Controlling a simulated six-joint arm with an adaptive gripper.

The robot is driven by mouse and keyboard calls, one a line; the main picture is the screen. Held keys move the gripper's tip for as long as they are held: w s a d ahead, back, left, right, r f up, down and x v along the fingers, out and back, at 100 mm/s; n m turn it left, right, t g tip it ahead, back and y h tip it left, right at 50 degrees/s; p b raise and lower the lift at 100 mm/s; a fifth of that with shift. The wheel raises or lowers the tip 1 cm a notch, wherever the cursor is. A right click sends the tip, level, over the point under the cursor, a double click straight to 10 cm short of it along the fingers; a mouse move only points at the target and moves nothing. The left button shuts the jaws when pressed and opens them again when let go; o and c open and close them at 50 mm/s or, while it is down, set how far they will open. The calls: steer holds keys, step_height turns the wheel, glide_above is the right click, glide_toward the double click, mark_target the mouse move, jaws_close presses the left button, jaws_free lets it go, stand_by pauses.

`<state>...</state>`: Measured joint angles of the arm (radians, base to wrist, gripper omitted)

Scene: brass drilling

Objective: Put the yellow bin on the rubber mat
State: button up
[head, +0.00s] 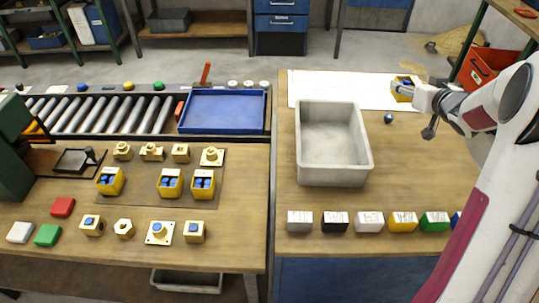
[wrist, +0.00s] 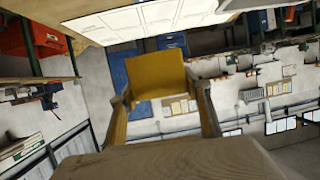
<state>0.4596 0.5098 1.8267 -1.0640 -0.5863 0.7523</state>
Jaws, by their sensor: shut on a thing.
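My gripper (head: 418,93) is shut on a small yellow bin (head: 404,86) at the back right, near the right edge of the white sheet. Something blue shows in the bin's top. In the wrist view the yellow bin (wrist: 157,68) sits between the two fingers of my gripper (wrist: 163,98). The brown rubber mat (head: 141,189) lies on the left bench, far from my gripper. Three yellow bins with blue pieces stand on it: one at its left (head: 110,181), two side by side at its right (head: 171,183) (head: 203,184).
A large grey tub (head: 333,180) stands on the right bench between my gripper and the mat. Several coloured blocks (head: 370,222) line that bench's front. A blue tray (head: 224,112) lies behind the left bench.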

steer(key=w+a+n+g+y, duration=0.1)
steer(key=w+a+n+y, duration=0.15)
steer(key=a, duration=1.05)
steer(key=w+a+n+y, duration=0.2)
steer(key=w+a, duration=0.1)
steer(key=a, duration=1)
steer(key=s+a+n+g+y, duration=0.2)
steer(key=a, duration=1)
steer(key=s+a+n+g+y, duration=0.1)
steer(key=s+a+n+y, duration=0.1)
steer(key=a, duration=1.1)
steer(key=s+a+n+g+y, duration=0.1)
steer(key=s+a+n+g, duration=0.1)
steer(key=s+a, duration=0.85)
steer(key=s+a+n+g+y, duration=0.2)
steer(key=s+a, duration=0.3)
steer(key=a, duration=1)
step_height(320, 180, down, 12)
steer(key=shift+s+a+f, duration=0.15)
steer(key=shift+a+f, duration=0.05)
steer(key=shift+a, duration=0.15)
steer(key=shift+f, duration=3.1)
